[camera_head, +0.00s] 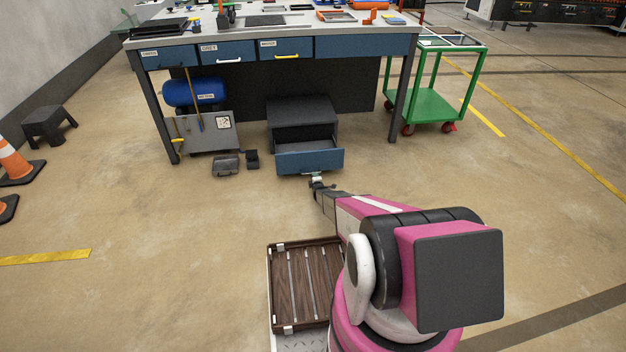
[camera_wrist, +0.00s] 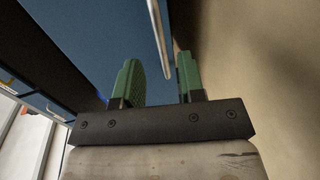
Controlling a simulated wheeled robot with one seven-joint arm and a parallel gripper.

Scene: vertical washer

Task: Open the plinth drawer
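The plinth drawer (camera_head: 310,161) is the blue-fronted lower drawer of a small dark cabinet (camera_head: 300,108) on the floor under the workbench. It stands pulled out, with part of its inside showing. My gripper (camera_head: 316,179) is low at the middle of the drawer front, by its handle. In the wrist view, the two green fingers of my gripper (camera_wrist: 160,80) are apart. The pale bar handle (camera_wrist: 159,38) runs between them in the picture, with visible gaps to either side. Whether a finger touches the handle cannot be told.
The workbench (camera_head: 365,46) has several shut blue drawers above. A grey box (camera_head: 226,165) and a small black item (camera_head: 252,159) lie on the floor left of the drawer. A green cart (camera_head: 431,104) stands at right.

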